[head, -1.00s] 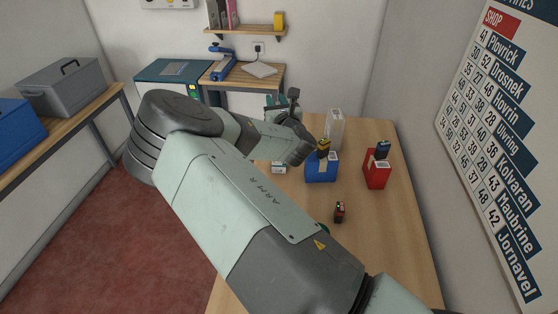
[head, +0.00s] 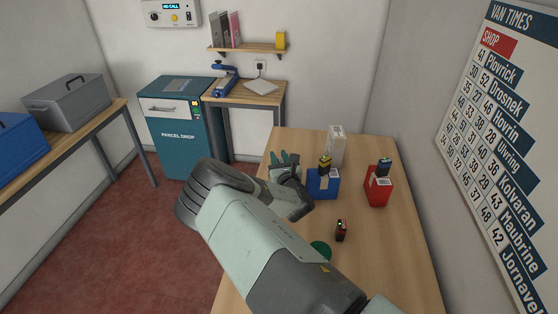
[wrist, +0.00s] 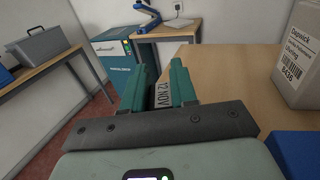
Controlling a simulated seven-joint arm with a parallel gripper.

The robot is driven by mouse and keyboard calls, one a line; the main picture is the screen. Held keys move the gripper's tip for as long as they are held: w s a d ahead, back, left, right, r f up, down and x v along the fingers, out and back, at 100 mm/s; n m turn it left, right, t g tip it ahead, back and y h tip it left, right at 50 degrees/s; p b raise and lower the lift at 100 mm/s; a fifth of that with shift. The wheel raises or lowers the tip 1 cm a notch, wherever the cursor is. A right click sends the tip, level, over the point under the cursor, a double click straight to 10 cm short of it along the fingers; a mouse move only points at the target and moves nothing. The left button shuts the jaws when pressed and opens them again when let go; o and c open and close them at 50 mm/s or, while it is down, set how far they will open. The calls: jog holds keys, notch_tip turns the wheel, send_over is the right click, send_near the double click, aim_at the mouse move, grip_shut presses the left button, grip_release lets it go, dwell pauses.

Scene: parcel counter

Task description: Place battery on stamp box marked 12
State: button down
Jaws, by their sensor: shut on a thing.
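My gripper (wrist: 170,62) is shut, its teal fingers at the far left part of the counter in the head view (head: 287,160). What it holds is mostly hidden, and I cannot make out its shape. A pale label reading "12 NOV" (wrist: 166,94) shows between the fingers in the wrist view. I cannot tell whether that marked thing is held or stands just beyond the fingers. In the head view my arm covers the counter just below the gripper. No battery can be identified for certain.
On the counter (head: 385,260), a blue box (head: 321,187) bears a yellow-black item (head: 324,165). A red box (head: 378,190) bears a dark item (head: 384,166). A tall pale carton (head: 337,145) stands behind.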

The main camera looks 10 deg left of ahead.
jog(key=shift+f, duration=0.35)
jog(key=shift+f, duration=0.2)
jog(key=c, duration=0.9)
grip_release()
